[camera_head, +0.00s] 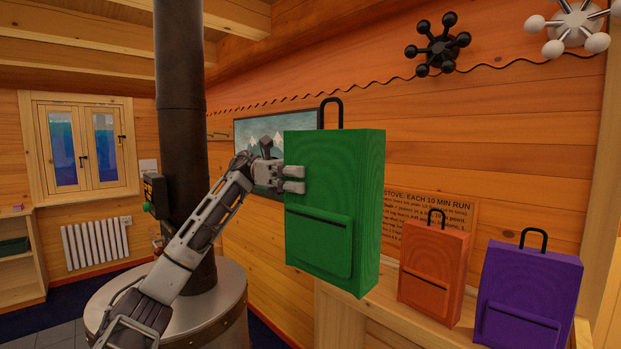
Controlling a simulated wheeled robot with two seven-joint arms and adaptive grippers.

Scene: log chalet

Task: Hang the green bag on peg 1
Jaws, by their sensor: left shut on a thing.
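The green bag (335,185) is a tall box shape with a front pocket and a black loop handle on top. It hangs upright in the air in the middle of the head view. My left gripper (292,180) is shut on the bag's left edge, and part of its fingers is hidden. A black fixture with several round knobs (437,46) is on the wall at upper right, apart from the bag. A similar white one (577,27) is at the top right corner. No number shows on either, so I cannot tell which is peg 1. My right gripper is out of view.
An orange bag (432,275) and a purple bag (527,293) stand on a wooden ledge (385,310) at lower right. A dark stove pipe (181,110) rises behind my left arm from a round grey base (228,290). The plank wall carries a printed notice (460,212).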

